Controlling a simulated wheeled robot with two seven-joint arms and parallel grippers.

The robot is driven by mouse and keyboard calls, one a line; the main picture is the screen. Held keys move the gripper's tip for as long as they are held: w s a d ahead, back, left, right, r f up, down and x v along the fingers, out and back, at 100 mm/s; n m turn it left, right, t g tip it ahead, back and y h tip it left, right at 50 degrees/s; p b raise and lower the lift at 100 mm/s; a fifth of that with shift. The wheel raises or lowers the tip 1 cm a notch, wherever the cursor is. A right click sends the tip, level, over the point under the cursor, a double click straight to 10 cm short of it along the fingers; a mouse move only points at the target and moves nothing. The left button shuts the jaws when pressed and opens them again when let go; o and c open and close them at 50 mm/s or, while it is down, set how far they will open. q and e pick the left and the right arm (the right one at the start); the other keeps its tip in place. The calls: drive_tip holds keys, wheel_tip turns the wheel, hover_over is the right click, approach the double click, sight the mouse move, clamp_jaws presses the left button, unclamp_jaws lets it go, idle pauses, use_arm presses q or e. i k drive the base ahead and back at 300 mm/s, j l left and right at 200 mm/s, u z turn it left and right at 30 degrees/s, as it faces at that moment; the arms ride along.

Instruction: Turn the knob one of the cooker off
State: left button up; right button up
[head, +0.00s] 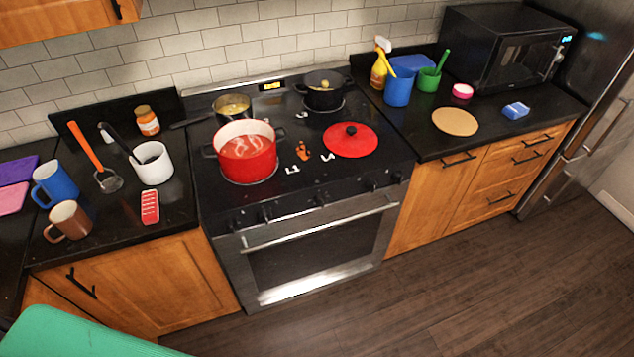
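The cooker (330,240) stands in the middle of the head view, with a black top and a steel oven door. A row of several dark knobs runs along its front edge, from a left knob (238,224) through a middle knob (321,200) to a right knob (397,177). Which one is knob one, and how each is turned, is too small to tell. A red pot (246,155) with red contents sits on the front left burner, which shows a thin ring around the pot. Neither of my grippers is in view.
A small pan (232,107) and a black pot (323,90) stand at the cooker's back. A red lid (350,140) lies front right. The oven handle (320,222) sticks out below the knobs. Mugs and utensils crowd the left counter. The floor in front is clear.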

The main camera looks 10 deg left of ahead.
sight(231, 225)
drive_tip(key=i+l+u, duration=0.1)
drive_tip(key=u, duration=1.05)
